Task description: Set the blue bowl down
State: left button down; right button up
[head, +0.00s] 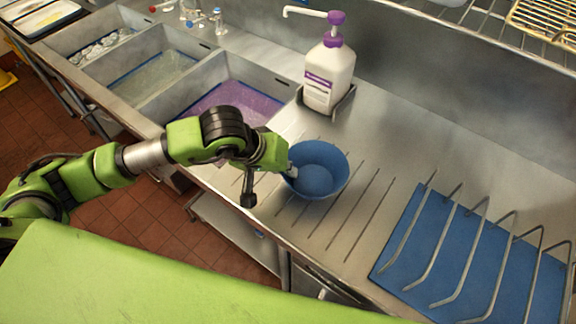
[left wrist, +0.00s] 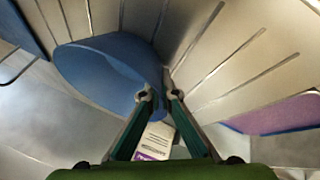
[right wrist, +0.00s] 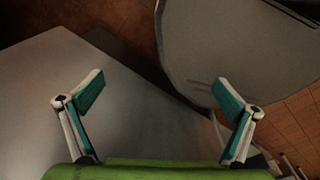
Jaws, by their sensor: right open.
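The blue bowl (head: 325,180) is upright over the ribbed drainboard (head: 345,225), just in front of the soap bottle. My left gripper (head: 290,173) is at the bowl's left rim. In the left wrist view the fingers of that gripper (left wrist: 156,93) are close together with the edge of the bowl (left wrist: 105,70) between them. I cannot tell whether the bowl's underside touches the drainboard. My right gripper (right wrist: 158,95) shows only in the right wrist view, wide open and empty.
A white pump bottle (head: 328,78) with a purple top stands in a holder behind the bowl. A sink basin with purple liquid (head: 230,103) lies to the left. A metal rack (head: 465,245) over a blue mat (head: 425,235) is at right. Bare drainboard lies between.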

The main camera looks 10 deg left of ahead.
pick_arm(q)
jog(key=shift+f+b, duration=0.2)
jog(key=shift+b, duration=0.15)
jog(key=c, duration=2.3)
grip_release()
jog(key=shift+r, duration=0.1)
jog(key=shift+r+p, duration=0.15)
jog(key=shift+p, duration=0.15)
jog(key=b+v, duration=0.2)
jog(key=v, duration=1)
jog(key=shift+a, duration=0.1)
